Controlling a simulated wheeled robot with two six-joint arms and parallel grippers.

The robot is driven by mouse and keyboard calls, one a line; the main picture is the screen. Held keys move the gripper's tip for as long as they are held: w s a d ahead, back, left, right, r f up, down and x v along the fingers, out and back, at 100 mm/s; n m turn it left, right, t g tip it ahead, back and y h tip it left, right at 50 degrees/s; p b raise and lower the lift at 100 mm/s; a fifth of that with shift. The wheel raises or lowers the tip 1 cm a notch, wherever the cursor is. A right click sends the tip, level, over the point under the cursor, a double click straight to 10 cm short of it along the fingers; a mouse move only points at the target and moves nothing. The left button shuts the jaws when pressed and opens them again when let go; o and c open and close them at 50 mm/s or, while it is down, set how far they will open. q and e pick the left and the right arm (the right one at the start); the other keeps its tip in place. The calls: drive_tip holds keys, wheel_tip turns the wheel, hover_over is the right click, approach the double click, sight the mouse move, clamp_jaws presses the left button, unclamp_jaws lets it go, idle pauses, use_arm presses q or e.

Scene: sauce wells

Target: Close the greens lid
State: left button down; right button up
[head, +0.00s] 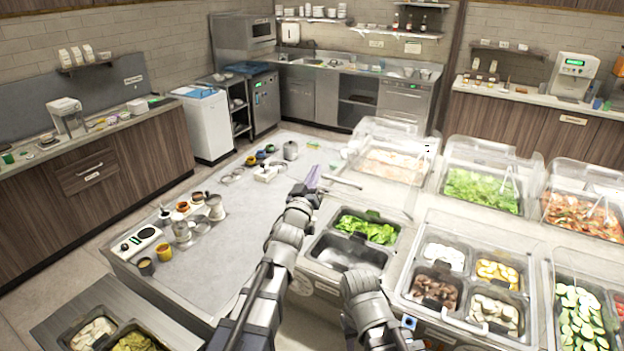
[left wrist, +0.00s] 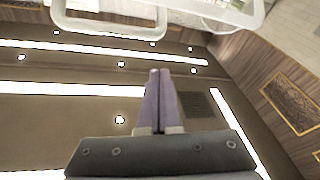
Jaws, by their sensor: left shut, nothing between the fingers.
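Leafy greens (head: 372,229) fill the upper compartment of a dark two-part well (head: 318,243) in front of me. A pale, thin bar (head: 343,184) stands out just above this well, beside my left gripper (head: 314,174); I cannot tell for sure that it is the greens lid's edge. In the left wrist view my left gripper (left wrist: 159,72) is shut and empty, its purple fingers pointing up. A clear, pale-rimmed frame (left wrist: 110,30) lies beyond the fingertips there, apart from them in the picture. My right arm shows low in the head view, but its gripper does not.
Clear raised covers (head: 395,135) stand over several food wells to the right. A grey counter (head: 235,255) at left carries small pots, cups and a scale (head: 140,240); its middle is clear.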

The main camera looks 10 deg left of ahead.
use_arm(q)
drive_tip(key=x, duration=0.6)
drive_tip(key=shift+p, duration=0.4)
drive_tip(key=shift+s+d+f+b, duration=0.1)
drive_tip(key=shift+s+f+b, duration=0.6)
drive_tip(key=shift+f+b, duration=0.25)
drive_tip(key=shift+s+d+f+b, duration=0.15)
drive_tip(key=shift+s+f+b, duration=0.55)
drive_tip(key=shift+f+b, duration=0.15)
use_arm(e)
drive_tip(key=shift+f, duration=1.2)
